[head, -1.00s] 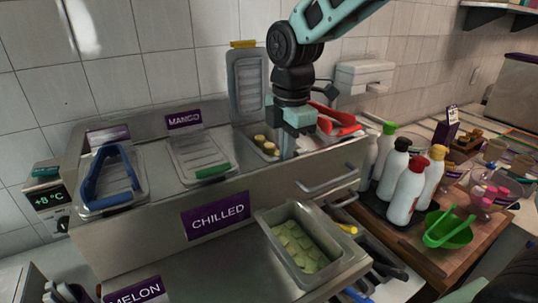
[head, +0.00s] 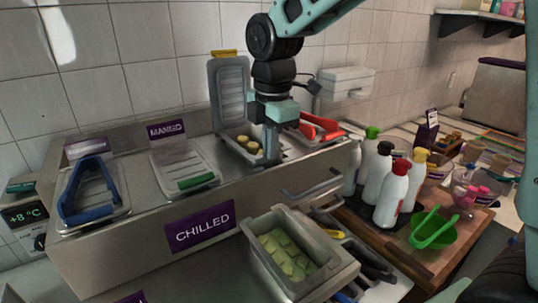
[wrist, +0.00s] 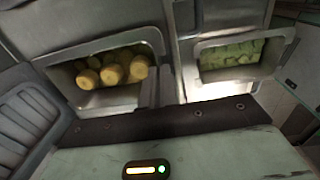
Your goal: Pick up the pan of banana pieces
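The pan of banana pieces is a metal pan (head: 227,133) set in the chilled unit, holding several pale yellow rounds (head: 247,142). Its grey lid (head: 229,88) stands raised behind it. In the wrist view the banana pieces (wrist: 112,71) lie in the pan at the left. My gripper (head: 269,158) points down at the pan's right side, close to its near edge. Its fingers overlap in the head view and are not clear in the wrist view, so I cannot tell whether they grip the rim.
A metal pan of green pieces (head: 287,262) stands lower in front of the unit. Red tongs (head: 318,128) lie right of my gripper. Several bottles (head: 393,190) stand at the right.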

